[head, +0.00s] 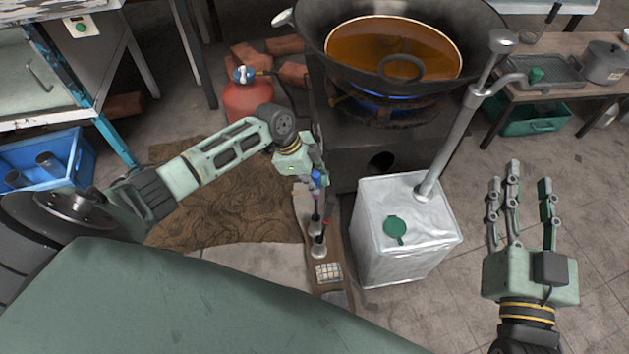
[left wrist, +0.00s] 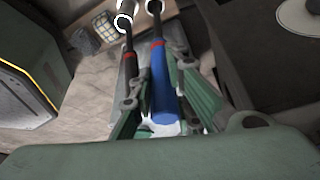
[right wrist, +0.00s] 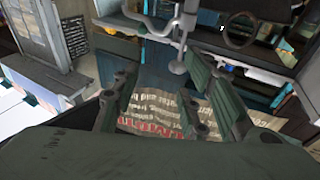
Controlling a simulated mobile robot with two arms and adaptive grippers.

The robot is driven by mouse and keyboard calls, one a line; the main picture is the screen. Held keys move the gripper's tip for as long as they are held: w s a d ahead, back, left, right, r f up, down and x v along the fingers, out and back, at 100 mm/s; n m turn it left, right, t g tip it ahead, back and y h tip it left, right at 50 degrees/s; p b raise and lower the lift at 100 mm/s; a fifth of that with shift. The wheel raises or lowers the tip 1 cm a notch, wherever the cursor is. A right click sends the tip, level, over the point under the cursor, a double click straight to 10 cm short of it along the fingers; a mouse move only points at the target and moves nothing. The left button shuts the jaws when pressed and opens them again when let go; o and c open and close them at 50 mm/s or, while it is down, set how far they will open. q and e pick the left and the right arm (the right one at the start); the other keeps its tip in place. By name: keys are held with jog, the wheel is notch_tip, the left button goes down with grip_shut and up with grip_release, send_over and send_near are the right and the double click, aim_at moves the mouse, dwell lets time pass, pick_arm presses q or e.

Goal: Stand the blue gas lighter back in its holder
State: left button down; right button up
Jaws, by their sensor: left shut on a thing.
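The blue gas lighter (head: 316,180) is in my left gripper (head: 314,170), over the narrow shelf beside the stove. In the left wrist view the lighter (left wrist: 163,92) has a blue handle, a red collar and a black rod pointing away from the fingers. The rod's far end meets a pale ring-shaped holder (left wrist: 155,5); I cannot tell whether it is inside. A second, dark lighter with a red band (left wrist: 131,68) stands close beside it, its rod at another pale holder (left wrist: 123,22). My right gripper (head: 522,205) is open and empty, away at the right.
A silver tin (head: 395,265) with a pump stands right of the narrow shelf. The stove carries a wok of brown liquid (head: 385,50) over a blue flame. A red gas cylinder (head: 243,101) is behind my left arm. A small gridded block (head: 327,272) lies near the holders.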

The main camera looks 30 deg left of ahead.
pick_arm(q)
jog(key=shift+f+b, duration=0.35)
jog(key=shift+f, duration=0.7)
pick_arm(e)
jog(key=shift+s+a+r+t+y, duration=0.1)
jog(key=shift+s+r+t+y, duration=0.15)
jog(key=shift+r+t, duration=0.5)
jog(key=shift+s+a+r+t+y, duration=0.15)
jog(key=shift+s+r+t, duration=0.15)
jog(key=shift+r, duration=0.85)
jog(key=shift+s+d+r+t+y, duration=0.1)
jog(key=shift+s+r+t+y, duration=0.1)
jog(key=shift+r+t, duration=0.55)
jog(key=shift+r, duration=0.25)
pick_arm(q)
jog(key=c, duration=1.5)
grip_release()
jog(key=shift+r, duration=0.1)
jog(key=v, duration=1.2)
